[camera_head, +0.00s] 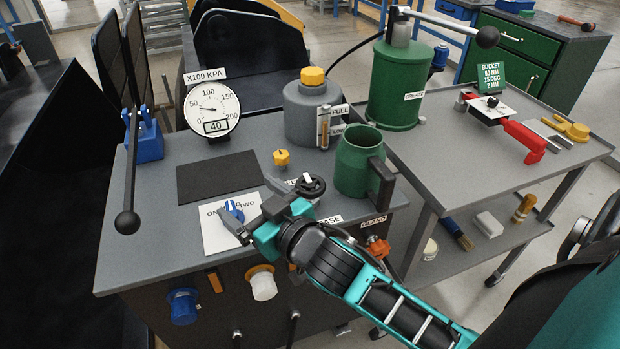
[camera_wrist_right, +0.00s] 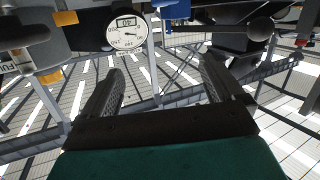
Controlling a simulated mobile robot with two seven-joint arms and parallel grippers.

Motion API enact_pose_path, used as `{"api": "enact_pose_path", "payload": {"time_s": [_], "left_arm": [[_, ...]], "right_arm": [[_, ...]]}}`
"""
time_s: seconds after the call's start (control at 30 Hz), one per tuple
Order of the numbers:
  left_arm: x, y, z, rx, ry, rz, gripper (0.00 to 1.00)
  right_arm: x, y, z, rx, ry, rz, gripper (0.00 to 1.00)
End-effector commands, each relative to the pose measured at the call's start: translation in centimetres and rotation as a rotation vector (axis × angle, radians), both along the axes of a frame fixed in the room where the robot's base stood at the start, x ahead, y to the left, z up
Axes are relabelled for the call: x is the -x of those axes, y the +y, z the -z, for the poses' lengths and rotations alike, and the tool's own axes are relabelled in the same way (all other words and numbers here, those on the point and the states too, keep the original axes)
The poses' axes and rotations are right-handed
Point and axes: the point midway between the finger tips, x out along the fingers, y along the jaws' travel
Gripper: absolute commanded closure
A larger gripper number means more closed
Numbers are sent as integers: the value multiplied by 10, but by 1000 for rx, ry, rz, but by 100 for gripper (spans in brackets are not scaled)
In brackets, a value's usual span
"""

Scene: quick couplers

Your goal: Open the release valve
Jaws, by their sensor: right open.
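A black round handwheel (camera_head: 310,185) with a white mark sits on the grey bench top, left of the green mug. A label ending in "EASE" (camera_head: 328,220) is at the bench's front edge, partly hidden by my right arm; I cannot tell for certain which part it names. My right gripper (camera_head: 250,205) is open and empty, left of the handwheel, over the white ONE/TWO plate (camera_head: 213,238) and near its blue knob (camera_head: 235,212). In the right wrist view its two fingers (camera_wrist_right: 168,92) are apart with nothing between them. My left gripper is not in view.
A pressure gauge (camera_head: 211,108) reads 40; it also shows in the wrist view (camera_wrist_right: 126,33). A green mug (camera_head: 356,160), a yellow-capped grey reservoir (camera_head: 306,115), a yellow knob (camera_head: 281,158) and a black ball-ended lever (camera_head: 127,220) surround the work area. An orange knob (camera_head: 377,247) is on the front.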

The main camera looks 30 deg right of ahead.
Motion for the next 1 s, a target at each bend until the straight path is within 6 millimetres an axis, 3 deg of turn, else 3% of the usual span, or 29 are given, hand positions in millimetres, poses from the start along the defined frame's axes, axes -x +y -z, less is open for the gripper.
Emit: {"api": "enact_pose_path", "payload": {"time_s": [0.13, 0.2, 0.3, 0.43, 0.57, 0.67, 0.77, 0.87, 1.0], "left_arm": [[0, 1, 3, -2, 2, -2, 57], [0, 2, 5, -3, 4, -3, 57], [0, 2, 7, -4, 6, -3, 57], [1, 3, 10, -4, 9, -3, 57], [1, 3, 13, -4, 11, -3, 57], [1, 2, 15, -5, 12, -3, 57], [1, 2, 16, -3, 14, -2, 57], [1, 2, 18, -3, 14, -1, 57], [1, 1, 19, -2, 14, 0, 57]], "right_arm": [[-27, 33, -68, -18, -296, -168, 6], [-30, 57, -101, -17, -442, -306, 6], [-23, 95, -137, 12, -606, -559, 6], [-2, 132, -148, 117, -679, -926, 6], [12, 143, -126, 305, -575, -1267, 6], [11, 126, -98, 490, -369, -1456, 6], [0, 85, -73, 690, -75, -1544, 6], [-16, 27, -61, 862, 261, -1513, 6], [-31, -56, -68, 1012, 677, -1333, 6]]}}
